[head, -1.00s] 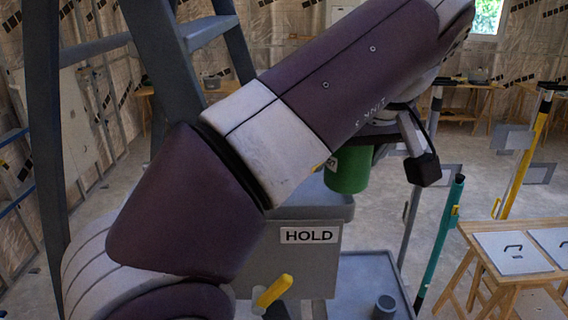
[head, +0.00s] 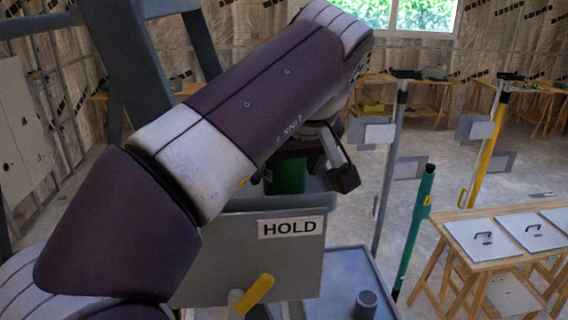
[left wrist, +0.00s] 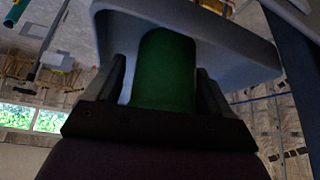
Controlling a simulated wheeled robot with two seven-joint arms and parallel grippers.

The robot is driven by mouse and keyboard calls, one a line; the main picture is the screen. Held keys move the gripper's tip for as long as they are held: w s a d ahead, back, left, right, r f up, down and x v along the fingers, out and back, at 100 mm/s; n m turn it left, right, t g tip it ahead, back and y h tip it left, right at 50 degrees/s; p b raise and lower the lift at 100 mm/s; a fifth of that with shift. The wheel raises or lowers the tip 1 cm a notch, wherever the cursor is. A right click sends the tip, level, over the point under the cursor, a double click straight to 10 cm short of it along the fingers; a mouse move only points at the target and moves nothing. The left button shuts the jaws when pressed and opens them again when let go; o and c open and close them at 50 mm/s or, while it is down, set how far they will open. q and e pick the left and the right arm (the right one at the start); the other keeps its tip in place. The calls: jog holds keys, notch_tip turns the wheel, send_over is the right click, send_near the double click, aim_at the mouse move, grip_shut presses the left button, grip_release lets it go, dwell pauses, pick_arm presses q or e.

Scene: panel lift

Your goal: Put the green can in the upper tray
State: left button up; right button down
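The green can (head: 286,175) stands at the grey upper tray marked HOLD (head: 222,262), seen beyond the tray's front wall. I cannot tell if its base touches the tray floor. My left gripper (head: 287,163) is above the can, pointing down, with its fingers on both sides of it. In the left wrist view the can (left wrist: 165,72) is between the fingers (left wrist: 163,82). A light gap shows beside the left-hand finger, so the gripper looks open around the can. The tray (left wrist: 240,45) shows behind it. My right gripper is out of view.
A lower tray (head: 340,275) holds a small grey cylinder (head: 365,304). A yellow handle (head: 256,293) stands in front of the upper tray. A teal post (head: 414,232) and a wooden table with white panels (head: 485,240) are at the right.

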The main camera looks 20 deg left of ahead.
pick_arm(q)
jog(key=shift+d+r, duration=0.15)
jog(key=shift+d, duration=0.65)
jog(key=shift+a, duration=0.65)
jog(key=shift+d, duration=0.25)
jog(key=shift+s+d+r, duration=0.1)
jog(key=shift+d+r, duration=0.15)
jog(key=shift+r, duration=0.05)
jog(key=p+v, duration=0.2)
jog(key=v, duration=0.9)
jog(key=shift+s+p, duration=0.2)
jog(key=shift+p, duration=0.2)
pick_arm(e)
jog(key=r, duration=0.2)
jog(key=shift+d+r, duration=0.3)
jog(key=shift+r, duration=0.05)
pick_arm(q)
jog(key=shift+a+r, duration=0.1)
jog(key=shift+r, duration=0.05)
